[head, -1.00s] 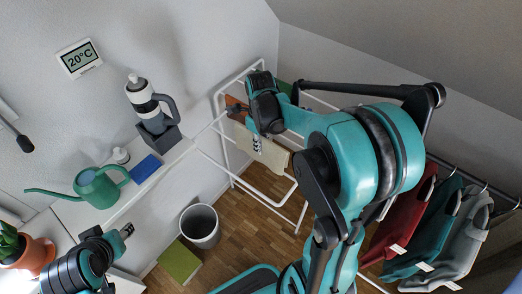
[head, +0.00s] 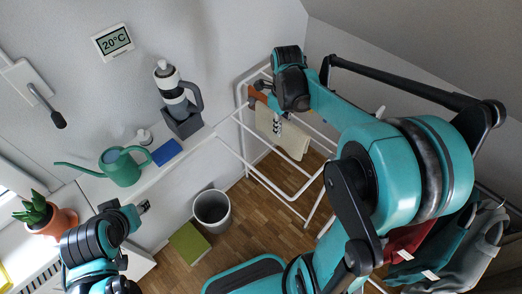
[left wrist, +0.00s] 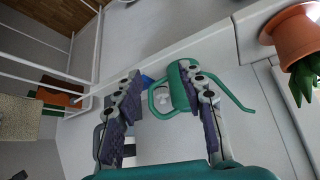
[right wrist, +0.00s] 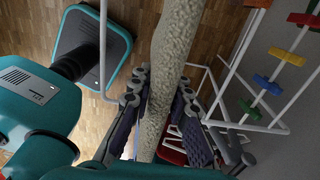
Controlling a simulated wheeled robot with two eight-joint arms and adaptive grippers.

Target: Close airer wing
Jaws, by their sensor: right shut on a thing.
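The white airer (head: 243,105) stands against the wall in the head view, with white rails reaching out over the floor. A beige towel (head: 292,142) and an orange-brown cloth (head: 257,94) hang on it. My right gripper (head: 279,122) is at the towel; in the right wrist view the towel (right wrist: 174,45) runs between the fingers of the right gripper (right wrist: 160,88), which is shut on it. Any airer bar inside the towel is hidden. My left gripper (head: 143,207) is beside the shelf; in the left wrist view the left gripper (left wrist: 161,78) is open and empty.
The shelf holds a green watering can (head: 121,168), a blue block (head: 167,152), a bottle (head: 170,84) in a grey holder and a potted plant (head: 52,222). A bin (head: 211,208) and green box (head: 189,242) stand on the floor. Clothes (head: 470,250) hang at right.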

